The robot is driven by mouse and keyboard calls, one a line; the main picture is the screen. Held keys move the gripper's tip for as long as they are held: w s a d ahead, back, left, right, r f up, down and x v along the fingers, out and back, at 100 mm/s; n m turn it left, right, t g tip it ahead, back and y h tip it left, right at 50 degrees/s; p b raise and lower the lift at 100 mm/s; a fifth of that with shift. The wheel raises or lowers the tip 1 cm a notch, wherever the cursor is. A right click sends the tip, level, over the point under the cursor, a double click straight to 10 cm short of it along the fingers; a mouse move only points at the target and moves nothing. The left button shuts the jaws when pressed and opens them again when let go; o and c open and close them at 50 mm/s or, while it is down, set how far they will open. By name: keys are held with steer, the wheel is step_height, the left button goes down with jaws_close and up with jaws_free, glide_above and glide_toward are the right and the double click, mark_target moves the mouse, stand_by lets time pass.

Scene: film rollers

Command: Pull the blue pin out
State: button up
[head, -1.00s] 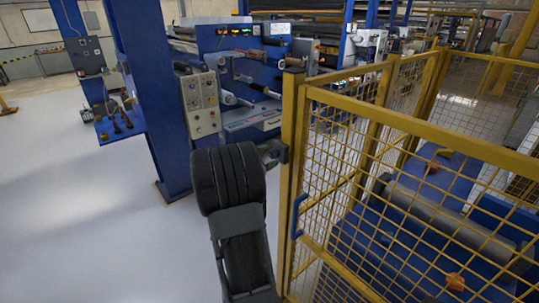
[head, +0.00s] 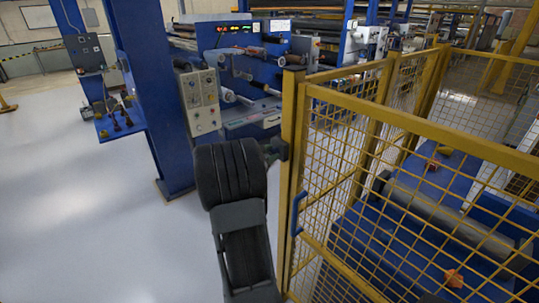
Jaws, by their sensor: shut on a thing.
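My gripper (head: 272,150) is at the left side of the yellow gate post (head: 290,180), beside a small dark block (head: 283,147) fixed there. My own black arm hides most of it, and only a small part shows between arm and post. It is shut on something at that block. The blue pin itself is hidden behind my gripper and arm, so I cannot see how far it sits in the block. A blue handle (head: 297,213) is on the gate just below and to the right.
A yellow mesh fence (head: 420,116) fills the right side, with a grey roller (head: 445,220) on a blue bed behind it. A blue machine column (head: 150,95) and a control panel (head: 199,100) stand beyond my arm. The floor at left is clear.

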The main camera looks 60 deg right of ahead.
jaws_close()
steer(key=shift+w+a+f+b, duration=0.15)
steer(key=shift+w+a+b, duration=0.15)
steer(key=shift+a+b, duration=0.35)
steer(key=shift+a+r, duration=0.2)
steer(key=o, duration=0.9)
jaws_free()
steer(key=shift+o, duration=0.2)
steer(key=shift+w+a+f, duration=0.1)
steer(key=shift+w+a, duration=0.15)
steer(key=shift+a, duration=0.25)
steer(key=b+v, duration=0.2)
steer(key=v, duration=1)
steer(key=shift+a+b, duration=0.3)
